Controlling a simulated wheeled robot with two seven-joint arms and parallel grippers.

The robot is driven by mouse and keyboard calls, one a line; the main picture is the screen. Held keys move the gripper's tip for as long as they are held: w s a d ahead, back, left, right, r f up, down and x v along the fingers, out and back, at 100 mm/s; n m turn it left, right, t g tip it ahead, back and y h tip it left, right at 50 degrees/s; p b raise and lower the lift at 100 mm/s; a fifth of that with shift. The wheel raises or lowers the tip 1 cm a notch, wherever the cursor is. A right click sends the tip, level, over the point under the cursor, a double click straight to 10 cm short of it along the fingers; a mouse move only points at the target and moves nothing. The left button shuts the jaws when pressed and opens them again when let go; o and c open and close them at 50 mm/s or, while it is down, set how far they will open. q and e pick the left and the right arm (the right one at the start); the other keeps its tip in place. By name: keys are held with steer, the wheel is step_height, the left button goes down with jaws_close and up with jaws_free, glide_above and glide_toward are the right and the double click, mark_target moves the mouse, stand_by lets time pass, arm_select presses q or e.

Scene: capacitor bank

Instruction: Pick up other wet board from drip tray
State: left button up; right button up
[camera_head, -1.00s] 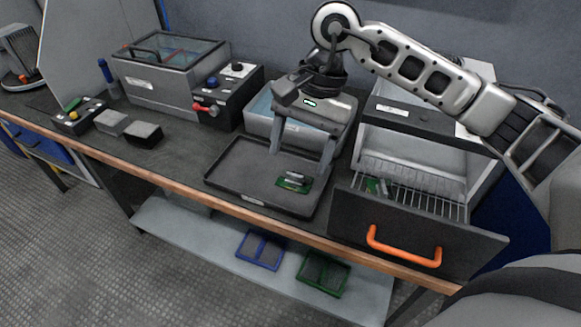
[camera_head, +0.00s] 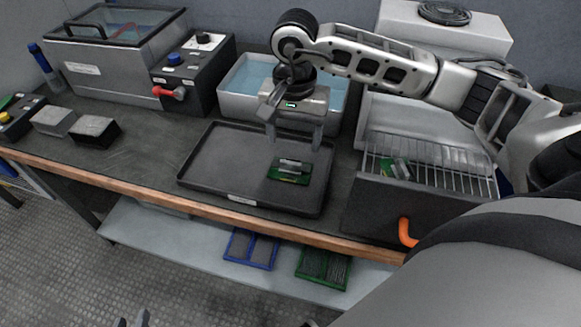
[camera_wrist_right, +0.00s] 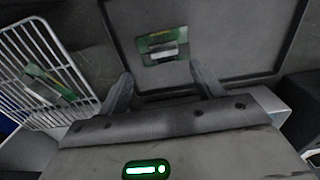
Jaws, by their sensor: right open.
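A green board with grey components (camera_head: 290,170) lies in the black drip tray (camera_head: 215,170), towards its right side. My right gripper (camera_head: 295,140) is open and empty, its fingers pointing down just behind the board. In the right wrist view the board (camera_wrist_right: 163,45) lies just beyond the gap between the open fingertips (camera_wrist_right: 163,80), not between them. A second green board (camera_head: 397,168) is on the wire rack (camera_head: 440,175) in the open drawer. Grey tips of my left gripper (camera_head: 132,319) show at the bottom edge, mostly cut off.
A water basin (camera_head: 240,100) stands behind the tray. The drawer (camera_head: 375,208) with its orange handle is to the right. A lidded tank (camera_head: 110,70) and control box (camera_head: 190,75) stand at the back left. Blue (camera_head: 251,248) and green (camera_head: 322,268) trays sit on the lower shelf.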

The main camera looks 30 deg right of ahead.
mark_target(291, 162)
steer(key=shift+w+a+f, duration=0.1)
steer(key=shift+w+f, duration=0.1)
steer(key=shift+f, duration=1.55)
steer(key=shift+w+f, duration=0.15)
steer(key=shift+f, duration=1.6)
steer(key=c, duration=1.1)
